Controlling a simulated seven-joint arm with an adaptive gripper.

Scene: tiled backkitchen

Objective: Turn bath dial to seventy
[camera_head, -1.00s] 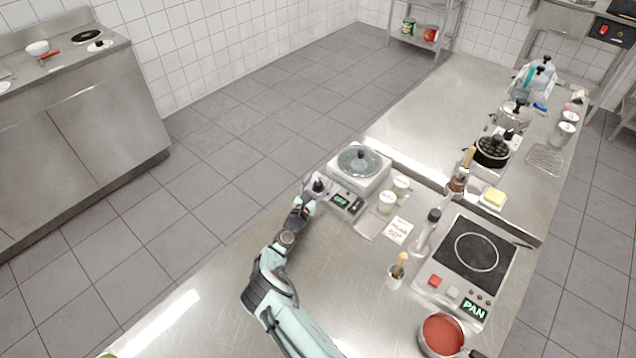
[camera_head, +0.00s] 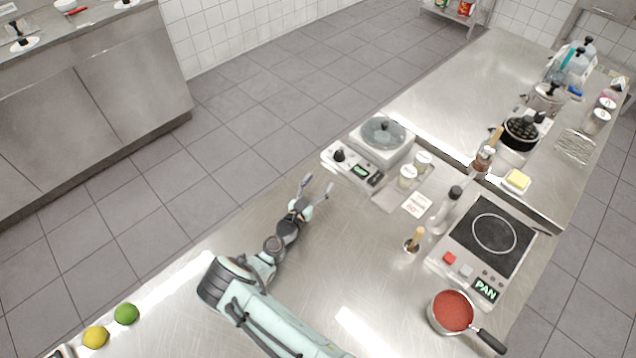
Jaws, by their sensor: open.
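The bath (camera_head: 398,158) is a white and steel unit with a round glass lid (camera_head: 384,132), at the back left of the steel counter. Its black dial (camera_head: 339,155) sits on the left end of the front control panel, beside a small green-lit display (camera_head: 360,170) whose digits are too small to read. My gripper (camera_head: 317,186) is open and empty, its two fingers spread, in front of and below the dial and apart from it. The dial's pointer setting cannot be made out.

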